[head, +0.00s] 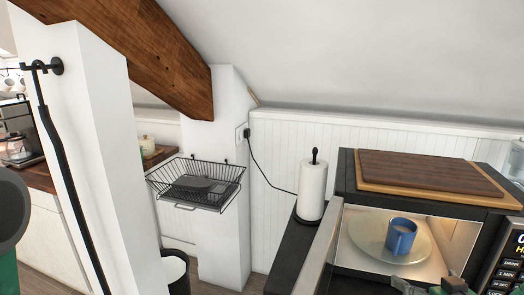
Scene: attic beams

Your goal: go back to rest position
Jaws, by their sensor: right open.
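My right gripper (430,288) shows only at the bottom edge, in front of the open microwave. Its dark fingertips are apart, with green parts near them, and nothing shows between them. Most of it is cut off by the frame. A blue mug (401,236) stands upright on the round glass turntable (368,236) inside the lit microwave (350,190), beyond the gripper and apart from it. Part of my left arm shows at the left edge, dark grey and green. My left gripper is out of view.
The microwave door (320,250) stands open on the left. Wooden boards (430,172) lie on top of the microwave. A paper towel roll (312,190) stands on the dark counter (290,245). A wire basket (195,183) hangs on the white post. A wooden beam (130,45) slopes overhead.

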